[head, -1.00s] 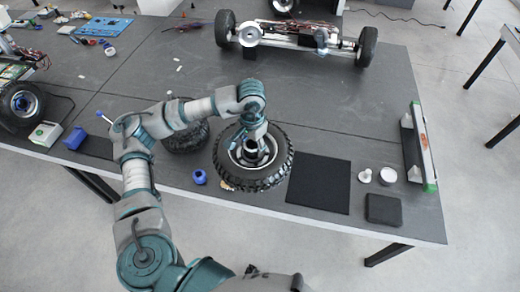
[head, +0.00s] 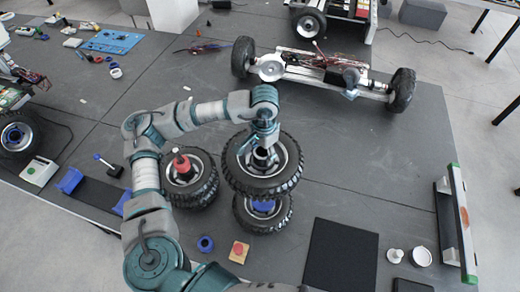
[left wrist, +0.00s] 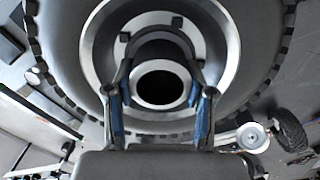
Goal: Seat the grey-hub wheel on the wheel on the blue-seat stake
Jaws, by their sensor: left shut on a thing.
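The grey-hub wheel (head: 238,178), with a thick black tyre, is raised above the table and lies roughly flat. My left gripper (head: 262,157) is shut on its hub. In the left wrist view the two fingers (left wrist: 160,92) clasp the hub's central tube, and the grey rim (left wrist: 95,45) spreads around it. Below and slightly nearer the front edge lies another wheel (head: 275,222) with a blue piece (head: 263,206) at its centre, partly hidden by the held wheel. The two wheels look apart in height, but the exact gap is hidden. My right gripper is out of view.
A wheel with a red piece (head: 190,180) lies close on the left, beside my arm. A blue ring (head: 206,243), a yellow-and-red block (head: 239,252) and a black mat (head: 342,255) are in front. A chassis with wheels (head: 325,68) stands behind.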

